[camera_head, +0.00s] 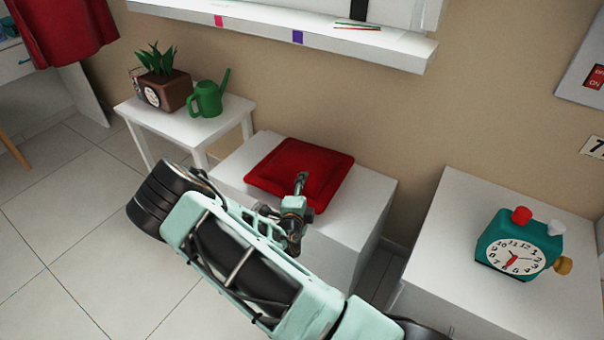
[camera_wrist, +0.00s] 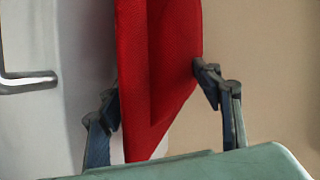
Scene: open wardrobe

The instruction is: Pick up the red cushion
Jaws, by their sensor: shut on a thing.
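The red cushion (camera_head: 289,163) lies flat on top of a white box-like cabinet (camera_head: 232,166) against the wall. My gripper (camera_head: 301,182) is at the cushion's near edge, and my arm covers part of the cabinet. In the wrist view the cushion (camera_wrist: 158,70) stands between the two fingers of my gripper (camera_wrist: 158,92). One finger is on each side of it, and the right fingertip touches its face. The gripper is shut on the cushion's edge. The cushion still appears to rest on the cabinet top.
A white side table (camera_head: 190,122) with a potted plant (camera_head: 163,85) and a green watering can (camera_head: 208,97) stands at left. A white cabinet (camera_head: 450,232) with a teal clock (camera_head: 513,250) is at right. A white ledge (camera_head: 290,35) runs above. Tiled floor is open at lower left.

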